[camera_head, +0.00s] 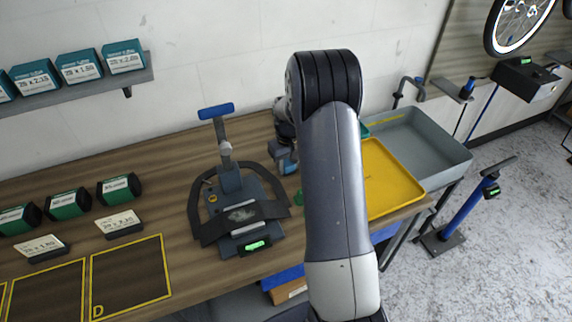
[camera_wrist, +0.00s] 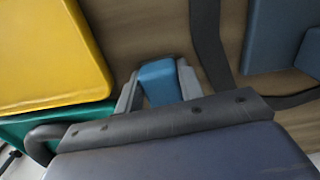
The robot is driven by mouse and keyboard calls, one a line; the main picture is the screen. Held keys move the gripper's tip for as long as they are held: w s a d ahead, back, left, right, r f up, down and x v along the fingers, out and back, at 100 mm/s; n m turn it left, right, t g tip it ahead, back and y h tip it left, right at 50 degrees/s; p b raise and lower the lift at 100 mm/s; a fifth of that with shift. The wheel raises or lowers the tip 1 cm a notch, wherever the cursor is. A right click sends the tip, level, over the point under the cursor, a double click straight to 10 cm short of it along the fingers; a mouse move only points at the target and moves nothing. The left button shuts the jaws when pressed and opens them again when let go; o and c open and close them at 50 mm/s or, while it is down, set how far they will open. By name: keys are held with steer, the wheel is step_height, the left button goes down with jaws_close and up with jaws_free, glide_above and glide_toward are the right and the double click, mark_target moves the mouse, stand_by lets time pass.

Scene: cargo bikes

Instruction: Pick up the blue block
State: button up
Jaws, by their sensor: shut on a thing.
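The blue block (camera_wrist: 161,84) is in the wrist view, between the two grey fingers of my gripper (camera_wrist: 158,88). The fingers touch it on both sides, and my gripper is shut on it. The wooden bench shows behind it; I cannot tell whether the block is resting on the bench or lifted. In the head view my gripper (camera_head: 285,158) is partly hidden behind my arm, above the bench between the bike stand clamp and the yellow tray. The block is hard to make out there.
A clamp stand with a dark strap (camera_head: 240,212) is left of my gripper. A yellow tray (camera_head: 385,180) and a grey bin (camera_head: 425,142) are to the right. A green tray edge (camera_wrist: 60,120) lies beside the yellow one. Boxes and a marked area (camera_head: 130,275) are at the left.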

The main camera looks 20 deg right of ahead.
mark_target(288, 163)
steer(key=shift+r, duration=0.1)
step_height(288, 163, up, 10)
steer(key=shift+f+b, duration=0.1)
steer(key=shift+b, duration=0.75)
steer(key=o, duration=0.4)
steer(key=shift+c, duration=1.5)
